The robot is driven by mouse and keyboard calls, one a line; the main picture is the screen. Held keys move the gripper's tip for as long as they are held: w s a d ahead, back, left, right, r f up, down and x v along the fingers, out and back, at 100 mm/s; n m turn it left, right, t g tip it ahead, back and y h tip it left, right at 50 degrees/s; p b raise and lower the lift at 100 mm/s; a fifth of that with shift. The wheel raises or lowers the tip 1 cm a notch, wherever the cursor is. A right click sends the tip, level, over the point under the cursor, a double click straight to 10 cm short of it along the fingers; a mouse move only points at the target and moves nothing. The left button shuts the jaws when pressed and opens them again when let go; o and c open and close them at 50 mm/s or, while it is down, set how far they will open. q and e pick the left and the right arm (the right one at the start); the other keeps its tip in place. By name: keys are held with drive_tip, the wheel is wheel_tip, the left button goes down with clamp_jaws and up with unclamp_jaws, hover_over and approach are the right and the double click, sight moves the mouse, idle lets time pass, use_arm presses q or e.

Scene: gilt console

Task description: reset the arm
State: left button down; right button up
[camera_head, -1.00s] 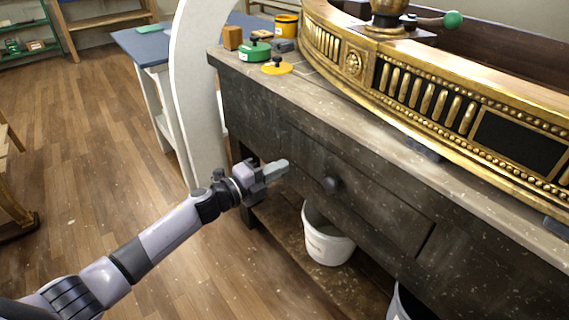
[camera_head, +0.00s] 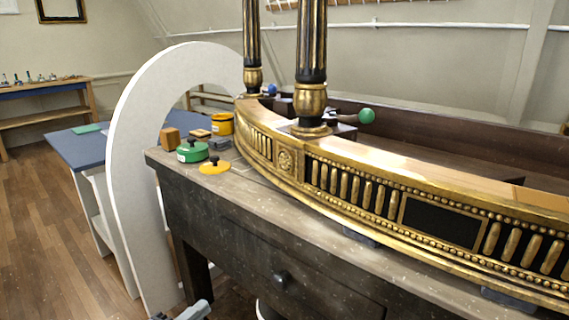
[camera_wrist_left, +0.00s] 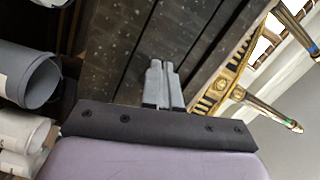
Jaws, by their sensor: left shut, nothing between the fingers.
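My left gripper (camera_head: 194,311) shows only its tip at the bottom edge of the head view, in front of the dark workbench (camera_head: 222,240). In the left wrist view its two grey fingers (camera_wrist_left: 161,84) are together, with nothing between them. The bench front, with its drawer, lies beyond them there. The rest of the left arm is out of the head view. My right gripper is in neither view.
A gilt console piece (camera_head: 350,190) with dark columns stands on the bench. A green-topped tin (camera_head: 192,151), a yellow disc (camera_head: 214,167) and a wooden block (camera_head: 170,137) sit at the bench's left end. A white arch panel (camera_head: 128,190) stands left of the bench.

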use_arm(q)
drive_tip(key=s+f+n+g+y, duration=0.3)
drive_tip(key=s+f+n, duration=0.3)
drive_tip(key=s+n, duration=0.4)
drive_tip(key=s+f+n+g+y, duration=0.2)
drive_tip(key=s+f+n+y, duration=0.3)
drive_tip(key=s+n, duration=0.55)
wheel_tip(320, 180, up, 12)
drive_tip(key=s+m+h+p, duration=0.1)
drive_tip(key=m+p, duration=0.1)
drive_tip(key=p, duration=1.3)
drive_tip(key=shift+s+a, duration=0.3)
drive_tip(key=shift+s, duration=0.1)
